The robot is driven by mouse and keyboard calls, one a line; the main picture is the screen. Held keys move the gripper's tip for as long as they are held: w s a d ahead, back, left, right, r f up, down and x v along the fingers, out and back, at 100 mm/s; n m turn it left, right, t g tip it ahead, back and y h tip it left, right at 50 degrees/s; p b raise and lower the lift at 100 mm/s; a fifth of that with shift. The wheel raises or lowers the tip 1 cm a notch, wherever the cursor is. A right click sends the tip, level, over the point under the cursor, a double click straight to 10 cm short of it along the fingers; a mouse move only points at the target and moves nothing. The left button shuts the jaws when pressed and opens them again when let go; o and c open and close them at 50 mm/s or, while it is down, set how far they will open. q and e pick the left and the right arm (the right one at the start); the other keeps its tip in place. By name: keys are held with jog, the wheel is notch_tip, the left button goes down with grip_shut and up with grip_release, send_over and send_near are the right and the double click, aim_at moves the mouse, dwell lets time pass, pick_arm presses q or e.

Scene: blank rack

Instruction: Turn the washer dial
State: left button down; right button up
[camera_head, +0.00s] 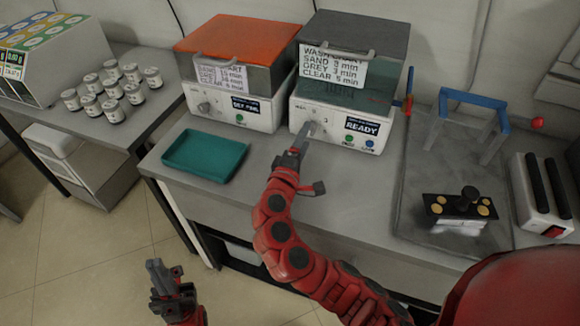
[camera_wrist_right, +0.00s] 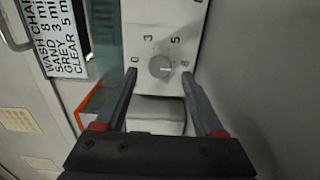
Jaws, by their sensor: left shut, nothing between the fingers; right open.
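The washer (camera_head: 345,120) has a grey lid, a chart headed WASH CHART and a panel reading READY. Its grey round dial (camera_wrist_right: 160,67) is on the white front, with 0, 3, 5 and 8 printed around it. My right gripper (camera_head: 303,140) is at the dial, partly hiding it in the head view. In the right wrist view, the open fingers of my right gripper (camera_wrist_right: 160,73) lie on either side of the dial, apart from it. I cannot tell how deep they reach. My left gripper (camera_head: 165,275) is shut and empty, low at the left over the floor.
An orange-lidded machine (camera_head: 230,100) stands left of the washer. A teal tray (camera_head: 205,156) lies on the counter in front of it. A blue-topped frame (camera_head: 474,98) and a black-topped block (camera_head: 460,208) stand at the right. Several small jars (camera_head: 114,110) are on the left table.

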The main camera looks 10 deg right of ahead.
jog(key=v, duration=1.5)
jog(key=shift+f, duration=0.1)
